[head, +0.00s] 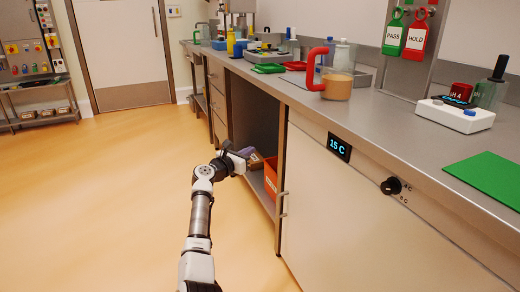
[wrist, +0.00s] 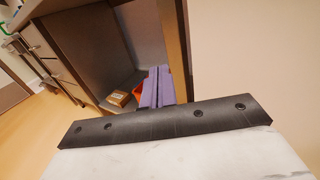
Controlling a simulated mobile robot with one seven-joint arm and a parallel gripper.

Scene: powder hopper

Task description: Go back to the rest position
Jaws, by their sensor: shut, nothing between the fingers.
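My gripper (head: 246,154) is at the front of the open bay under the counter, at about the height of the things inside. In the wrist view its two purple-grey fingers (wrist: 158,88) lie together with nothing between them. My arm reaches up from the bottom of the head view towards the bay. An orange-red bin (head: 271,178) stands in the bay beyond the gripper, and part of it also shows behind the fingers in the wrist view (wrist: 138,92). A small brown box (wrist: 119,98) lies left of the fingers, apart from them.
The fridge front (head: 340,205) with a 15 C display (head: 339,147) and a handle (head: 283,204) is right of the bay. The floor (head: 110,190) at left is clear.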

